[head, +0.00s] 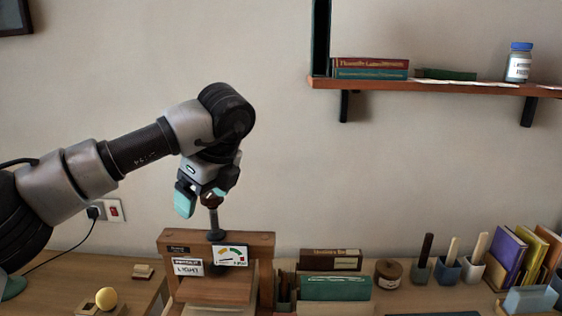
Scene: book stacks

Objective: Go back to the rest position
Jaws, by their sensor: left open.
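My left arm comes in from the left, and its gripper (206,196) points down with its teal-tipped fingers apart. It is right above a dark upright post (214,222) with a brown knob, which stands on a wooden frame (172,243). The knob shows close to and partly between the fingers; I cannot tell whether they touch it. The frame carries a label reading LIGHT (188,267) and a coloured dial gauge (231,255). My right gripper is not in view.
Books (335,287), a round brown jar (388,273) and cups with sticks (447,270) stand right of the frame. A yellow ball (105,298) sits on the desk at left. A wall shelf (440,87) holds books and a blue-capped bottle (519,64). The air between is clear.

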